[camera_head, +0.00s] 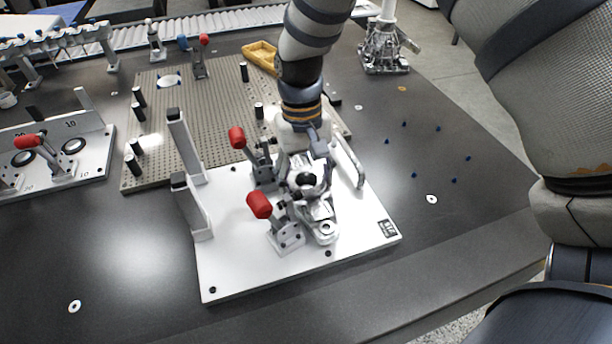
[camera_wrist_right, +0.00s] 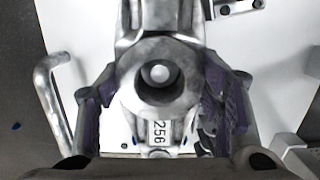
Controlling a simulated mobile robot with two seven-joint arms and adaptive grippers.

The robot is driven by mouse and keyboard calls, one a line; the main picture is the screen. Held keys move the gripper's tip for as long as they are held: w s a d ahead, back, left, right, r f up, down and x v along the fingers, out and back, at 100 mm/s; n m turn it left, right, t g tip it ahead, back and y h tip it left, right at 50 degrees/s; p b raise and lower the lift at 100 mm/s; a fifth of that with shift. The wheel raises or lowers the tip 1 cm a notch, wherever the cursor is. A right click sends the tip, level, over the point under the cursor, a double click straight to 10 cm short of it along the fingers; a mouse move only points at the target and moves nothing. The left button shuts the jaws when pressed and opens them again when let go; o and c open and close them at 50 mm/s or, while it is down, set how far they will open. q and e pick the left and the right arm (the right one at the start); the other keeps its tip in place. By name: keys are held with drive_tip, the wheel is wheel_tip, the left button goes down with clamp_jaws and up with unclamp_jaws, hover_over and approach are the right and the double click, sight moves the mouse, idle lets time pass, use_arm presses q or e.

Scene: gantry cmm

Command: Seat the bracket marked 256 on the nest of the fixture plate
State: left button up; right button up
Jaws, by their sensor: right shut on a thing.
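The bracket marked 256 is a grey metal casting (camera_head: 322,222) over the right half of the white fixture plate (camera_head: 235,262). Its round bore (camera_wrist_right: 160,75) and its 256 label (camera_wrist_right: 158,132) face up in the right wrist view. A pale round spot shows inside the bore. My right gripper (camera_head: 306,168) reaches down from the top of the head view and is shut on the bracket; its purple-padded fingers flank it in the wrist view (camera_wrist_right: 160,108). The nest is hidden beneath the bracket, and I cannot tell whether the bracket touches it. My left gripper is out of view.
Two red-handled toggle clamps (camera_head: 259,204) (camera_head: 238,138) stand close left of the bracket. Two grey uprights (camera_head: 190,205) (camera_head: 184,147) rise at the plate's left, and a bent bar handle (camera_head: 349,160) at its right. A perforated plate with posts (camera_head: 160,115) lies behind. The table's right is mostly clear.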

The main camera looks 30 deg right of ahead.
sight(304, 185)
drive_tip(key=shift+f, duration=0.35)
drive_tip(key=o, duration=1.7)
drive_tip(key=shift+o, duration=0.2)
drive_tip(key=shift+r, duration=0.1)
wheel_tip(304, 185, up, 12)
drive_tip(key=w, duration=0.1)
drive_tip(key=shift+w+d, duration=0.2)
drive_tip(key=shift+w, duration=0.2)
